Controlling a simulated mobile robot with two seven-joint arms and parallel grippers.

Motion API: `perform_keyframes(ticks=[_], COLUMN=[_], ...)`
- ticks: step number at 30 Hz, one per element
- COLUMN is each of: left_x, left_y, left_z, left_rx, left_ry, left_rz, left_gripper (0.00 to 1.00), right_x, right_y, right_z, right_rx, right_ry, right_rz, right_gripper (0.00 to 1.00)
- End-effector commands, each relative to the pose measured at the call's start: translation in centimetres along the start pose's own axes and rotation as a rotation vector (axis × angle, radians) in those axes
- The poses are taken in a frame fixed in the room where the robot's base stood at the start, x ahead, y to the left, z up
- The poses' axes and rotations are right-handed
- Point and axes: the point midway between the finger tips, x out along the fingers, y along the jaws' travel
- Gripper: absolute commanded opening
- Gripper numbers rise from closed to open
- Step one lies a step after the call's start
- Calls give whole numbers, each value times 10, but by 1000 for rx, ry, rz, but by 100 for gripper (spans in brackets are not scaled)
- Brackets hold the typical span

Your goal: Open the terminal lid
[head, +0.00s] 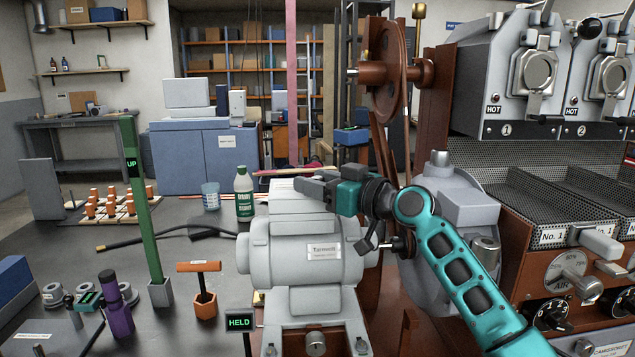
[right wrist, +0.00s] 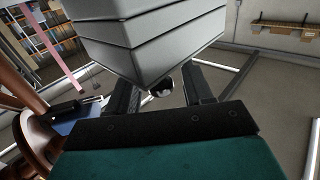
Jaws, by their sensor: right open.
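The grey motor (head: 300,252) with a name plate stands on the bench in the middle of the head view. Its terminal box (head: 298,212) sits on top, with a pale lid (head: 285,185) that looks closed. My right gripper (head: 312,182) is open at the upper right of this box, its fingers pointing left over the lid. In the right wrist view a grey grooved block (right wrist: 150,38), apparently the box, has its lower corner between the open fingers (right wrist: 160,82). A small dark round part (right wrist: 163,88) shows below that corner. I cannot tell whether the fingers touch the lid. My left gripper is not in view.
A green post (head: 140,200) marked UP and an orange T-handled tool (head: 203,295) stand left of the motor. A HELD sign (head: 240,322) stands in front. A green-white bottle (head: 244,197) is behind. The roaster (head: 530,75) and a brown wheel (head: 385,85) bound the right.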

Motion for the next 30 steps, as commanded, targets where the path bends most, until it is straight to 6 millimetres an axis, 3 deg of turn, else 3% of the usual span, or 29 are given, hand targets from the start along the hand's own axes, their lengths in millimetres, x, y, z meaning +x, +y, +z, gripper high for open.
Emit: perform_keyframes(ticks=[7, 23, 30], left_x=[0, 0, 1], left_y=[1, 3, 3], left_z=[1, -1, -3], left_rx=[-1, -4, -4], left_ry=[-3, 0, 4], left_rz=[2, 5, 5], left_gripper=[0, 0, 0], right_x=[1, 0, 0], right_y=[0, 0, 0], right_z=[0, 0, 0], right_rx=[0, 0, 1], right_ry=[1, 0, 0], right_rz=[0, 0, 0], right_gripper=[50, 0, 0])
